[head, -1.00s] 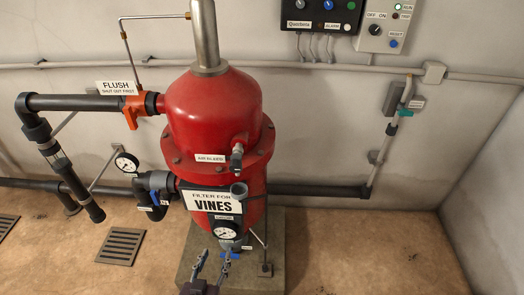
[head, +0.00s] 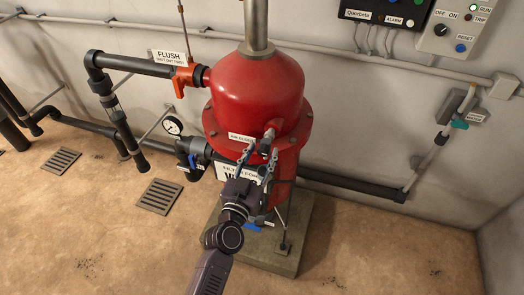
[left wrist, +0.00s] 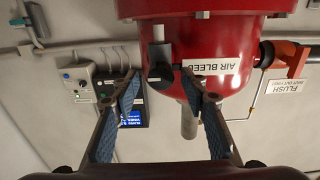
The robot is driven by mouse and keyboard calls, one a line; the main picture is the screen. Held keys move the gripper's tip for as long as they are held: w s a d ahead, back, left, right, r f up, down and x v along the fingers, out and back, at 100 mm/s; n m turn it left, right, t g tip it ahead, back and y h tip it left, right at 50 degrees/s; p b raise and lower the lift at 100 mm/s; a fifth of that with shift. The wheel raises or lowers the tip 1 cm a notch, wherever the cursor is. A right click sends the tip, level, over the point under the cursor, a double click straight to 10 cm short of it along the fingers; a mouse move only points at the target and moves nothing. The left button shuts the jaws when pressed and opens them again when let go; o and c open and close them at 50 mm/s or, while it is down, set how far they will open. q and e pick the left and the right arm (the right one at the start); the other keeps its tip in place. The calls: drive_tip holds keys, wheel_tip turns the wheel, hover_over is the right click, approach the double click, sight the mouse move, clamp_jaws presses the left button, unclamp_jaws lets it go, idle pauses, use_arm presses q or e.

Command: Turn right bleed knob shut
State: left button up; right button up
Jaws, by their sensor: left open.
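The bleed knob (head: 267,142) is a small dark fitting on a short pipe at the front of the red filter tank (head: 262,85), beside the AIR BLEED label (head: 240,137). In the left wrist view, which is upside down, the dark knob (left wrist: 161,72) sits between the fingertips, with the label (left wrist: 212,66) to its right. My left gripper (head: 260,157) is open in front of the knob, with its two blue-padded fingers (left wrist: 161,88) apart on either side of it in the picture. I cannot tell whether they touch it. My right gripper is not in view.
An orange flush valve (head: 184,78) and black pipes stand left of the tank. A pressure gauge (head: 173,127) and blue-handled valve are low on the left. A control box (head: 449,29) hangs on the wall. The floor at front right is clear.

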use_arm(q)
drive_tip(key=shift+w, duration=0.2)
drive_tip(key=c, duration=0.8)
clamp_jaws()
drive_tip(key=n, duration=0.5)
drive_tip(key=shift+a, duration=0.1)
drive_tip(key=n, duration=0.4)
drive_tip(key=shift+a, duration=0.1)
drive_tip(key=n, duration=0.5)
drive_tip(key=shift+f, duration=0.15)
drive_tip(key=shift+n, duration=1.9)
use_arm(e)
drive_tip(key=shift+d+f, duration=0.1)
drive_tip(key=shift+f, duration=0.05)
use_arm(q)
drive_tip(key=shift+f, duration=0.1)
